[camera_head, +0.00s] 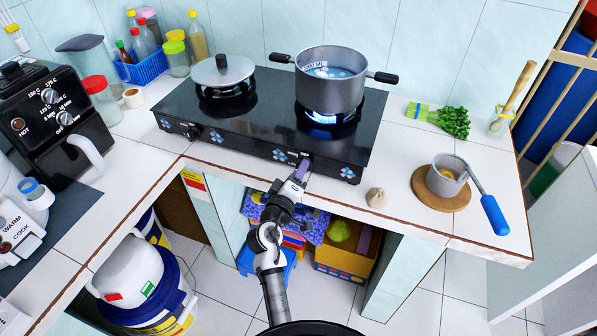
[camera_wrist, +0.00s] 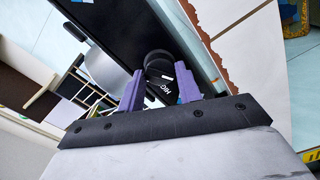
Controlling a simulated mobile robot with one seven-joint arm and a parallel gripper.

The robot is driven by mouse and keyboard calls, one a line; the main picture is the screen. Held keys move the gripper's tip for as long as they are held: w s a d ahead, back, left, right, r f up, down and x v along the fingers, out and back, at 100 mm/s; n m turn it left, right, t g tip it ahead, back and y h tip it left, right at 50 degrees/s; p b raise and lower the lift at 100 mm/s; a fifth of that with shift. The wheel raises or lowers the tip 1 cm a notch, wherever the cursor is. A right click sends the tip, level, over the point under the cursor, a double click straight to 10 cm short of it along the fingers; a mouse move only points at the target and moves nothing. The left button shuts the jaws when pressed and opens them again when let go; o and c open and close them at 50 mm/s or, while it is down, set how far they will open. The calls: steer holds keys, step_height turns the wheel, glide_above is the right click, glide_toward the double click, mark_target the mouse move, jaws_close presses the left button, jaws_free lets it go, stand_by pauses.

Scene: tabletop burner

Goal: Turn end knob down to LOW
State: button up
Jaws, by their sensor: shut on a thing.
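The black two-burner stove (camera_head: 262,125) lies on the white tiled counter. Its right-end front knob (camera_head: 306,157) is mostly hidden by my gripper (camera_head: 299,170) in the head view. In the wrist view the black round knob (camera_wrist: 157,66) sits between the two purple fingers of my gripper (camera_wrist: 160,70), with white lettering that reads like "HIG", partly cut off. My gripper is shut on this knob. A blue flame (camera_head: 321,117) burns under the grey pot (camera_head: 331,80) on the right burner.
A lidded pan (camera_head: 222,72) stands on the left burner, with another knob (camera_head: 191,132) in front. A garlic bulb (camera_head: 376,197) and a small saucepan (camera_head: 445,176) on a round board lie to the right. The counter's front edge runs below my gripper.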

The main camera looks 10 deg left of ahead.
steer(key=shift+r, duration=0.1)
stand_by(0.3)
steer(key=o, duration=1)
